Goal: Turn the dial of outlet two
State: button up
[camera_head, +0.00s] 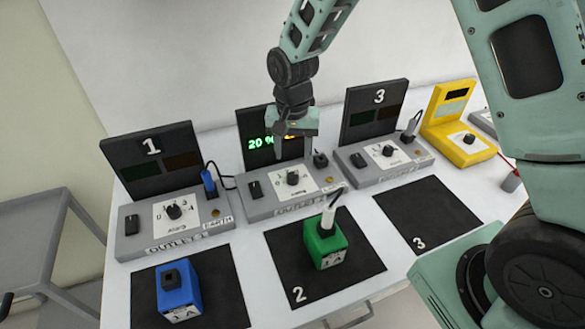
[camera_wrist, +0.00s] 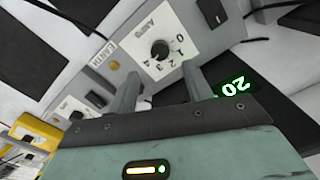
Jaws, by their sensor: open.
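Outlet two is the grey middle unit (camera_head: 262,193), with a dark back panel showing a lit green 20 and an orange readout partly hidden by my gripper. Its round black dial (camera_head: 292,177) sits on a white numbered plate. The dial also shows in the wrist view (camera_wrist: 160,49), beside the numbers 0 to 4; I cannot tell its exact setting. My gripper (camera_head: 295,150) is above and behind the dial in the head view. In the wrist view my gripper (camera_wrist: 160,85) has its two fingers apart, with the dial beyond their tips and nothing between them.
Outlet one (camera_head: 170,225) stands left and outlet three (camera_head: 384,170) right, with a yellow unit (camera_head: 459,140) beyond. A green block (camera_head: 325,247) with a cabled plug stands on mat two (camera_head: 285,265). A blue block (camera_head: 178,290) stands on the left mat. Mat three (camera_head: 430,215) is empty.

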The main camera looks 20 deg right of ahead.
aim_at(293, 175)
notch_tip(293, 175, down, 7)
jog(key=shift+f+p, duration=0.2)
jog(key=shift+p, duration=0.3)
jog(key=c, duration=1)
